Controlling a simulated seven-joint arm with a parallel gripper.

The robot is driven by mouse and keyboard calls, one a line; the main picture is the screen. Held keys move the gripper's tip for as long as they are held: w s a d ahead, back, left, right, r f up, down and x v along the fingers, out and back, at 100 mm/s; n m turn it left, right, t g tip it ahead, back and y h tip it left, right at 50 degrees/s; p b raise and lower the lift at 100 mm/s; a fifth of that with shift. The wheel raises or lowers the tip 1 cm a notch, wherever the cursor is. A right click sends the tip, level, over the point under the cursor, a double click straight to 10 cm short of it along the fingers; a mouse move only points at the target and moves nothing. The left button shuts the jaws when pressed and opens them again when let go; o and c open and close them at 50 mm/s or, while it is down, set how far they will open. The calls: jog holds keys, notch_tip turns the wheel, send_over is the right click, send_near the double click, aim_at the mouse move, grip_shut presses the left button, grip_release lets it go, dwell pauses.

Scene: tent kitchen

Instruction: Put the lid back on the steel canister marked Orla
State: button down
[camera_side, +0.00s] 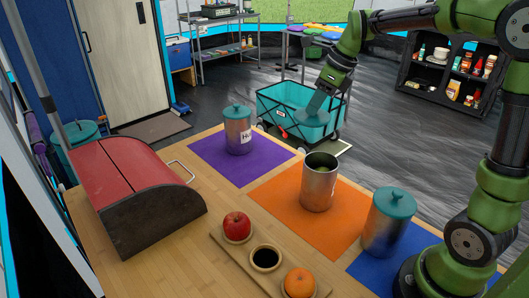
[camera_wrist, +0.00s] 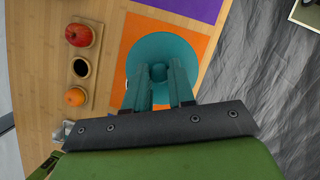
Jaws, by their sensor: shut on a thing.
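A steel canister (camera_side: 319,184) stands upright and open on the orange mat (camera_side: 275,201); no marking shows on its visible side. My gripper (camera_wrist: 160,80) is shut on the knob of a teal lid (camera_wrist: 160,52) in the wrist view. In the side view my gripper (camera_side: 311,112) is well above and behind the open canister's rim, in front of the teal wagon, so the lid's outline is hard to separate there. In the wrist view the lid lies over the orange mat and hides what is under it.
A lidded canister (camera_side: 238,134) with a partly readable "Hu" label stands on the purple mat (camera_side: 211,151). Another lidded canister (camera_side: 387,226) stands near the blue mat (camera_side: 365,270). A wooden tray (camera_side: 225,250) holds an apple, a dark-filled cup and an orange. A red bread bin (camera_side: 130,175) is left.

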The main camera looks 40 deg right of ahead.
jog(key=s+a, duration=0.2)
jog(key=s, duration=0.4)
jog(key=shift+a+f, duration=0.1)
jog(key=shift+f, duration=3.8)
jog(key=shift+f, duration=0.2)
jog(key=shift+c, duration=2)
grip_release()
notch_tip(320, 180, up, 7)
